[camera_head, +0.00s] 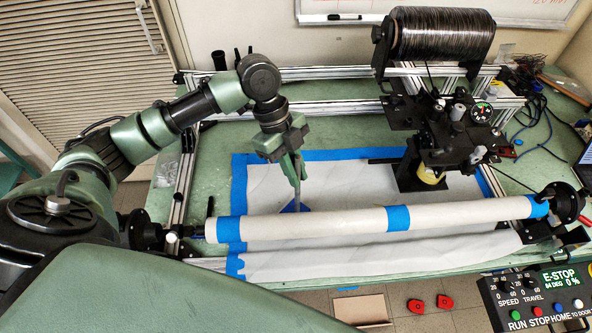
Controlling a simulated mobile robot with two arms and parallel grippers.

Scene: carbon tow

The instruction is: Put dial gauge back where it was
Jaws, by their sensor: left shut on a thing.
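My left gripper (294,179) points down over the white sheet, behind the long white roller. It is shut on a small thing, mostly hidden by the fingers. A blue patch (290,208) shows just below the fingertips, partly behind the roller; I cannot tell whether it is part of the held thing or lies on the sheet. A round dial (481,112) with a dark face shows on the black tow head at the right, apart from my gripper. I cannot tell whether it is the task's dial gauge. My right gripper is not in view.
The white roller (330,222) with blue tape bands crosses the front of the green table. A dark spool (440,35) stands above the black tow head (440,135). A control box (535,298) is at the front right. The white sheet (345,180) is bare right of my gripper.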

